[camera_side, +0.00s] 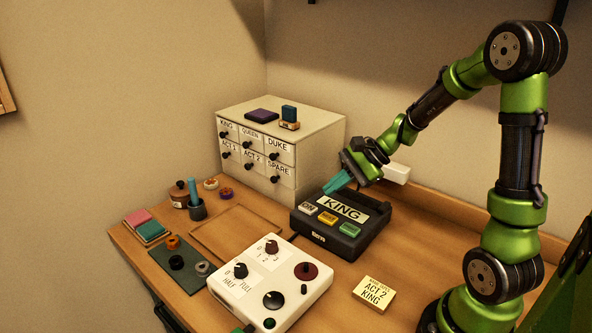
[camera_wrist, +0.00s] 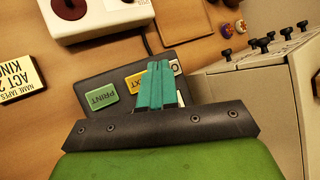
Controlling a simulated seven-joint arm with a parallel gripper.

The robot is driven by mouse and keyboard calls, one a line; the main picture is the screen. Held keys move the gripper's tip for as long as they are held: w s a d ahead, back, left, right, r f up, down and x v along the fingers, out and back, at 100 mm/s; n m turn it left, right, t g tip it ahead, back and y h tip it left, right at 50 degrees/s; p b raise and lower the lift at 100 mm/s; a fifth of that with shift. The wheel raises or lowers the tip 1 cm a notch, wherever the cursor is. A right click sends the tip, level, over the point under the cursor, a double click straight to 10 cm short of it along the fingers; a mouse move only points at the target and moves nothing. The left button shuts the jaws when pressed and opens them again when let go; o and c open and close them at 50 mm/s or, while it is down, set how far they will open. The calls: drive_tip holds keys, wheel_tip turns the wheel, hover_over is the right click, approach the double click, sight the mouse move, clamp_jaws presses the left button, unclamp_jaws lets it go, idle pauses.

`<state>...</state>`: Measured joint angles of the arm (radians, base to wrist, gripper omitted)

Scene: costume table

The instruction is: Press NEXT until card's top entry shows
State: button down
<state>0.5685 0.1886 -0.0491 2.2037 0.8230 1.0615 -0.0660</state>
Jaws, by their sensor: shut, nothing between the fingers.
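A black label device (camera_side: 345,232) stands on the table, its display (camera_side: 340,206) reading KING. Its front row has a white button (camera_side: 309,208), a yellow button (camera_side: 328,218) and a green button (camera_side: 349,229). In the wrist view the green button (camera_wrist: 101,97) reads PRINT, and the yellow button (camera_wrist: 135,82) is partly covered by my fingers, with XT showing. A cream card (camera_side: 374,294) reads NAME TAPES, ACT 2, KING; it also shows in the wrist view (camera_wrist: 20,78). My gripper (camera_side: 331,186) is shut and empty, above the device's back left; contact is not visible.
A white control box (camera_side: 262,285) with knobs stands in front of the device. A cream drawer cabinet (camera_side: 318,140) with labelled drawers stands behind left. Table around the card is clear.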

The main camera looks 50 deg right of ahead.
sight(332, 217)
wheel_tip(332, 217, up, 4)
drive_tip(key=shift+f, duration=0.1)
idle(0.4)
drive_tip(key=shift+f, duration=4.45)
drive_tip(key=shift+f, duration=0.1)
drive_tip(key=shift+f, duration=0.3)
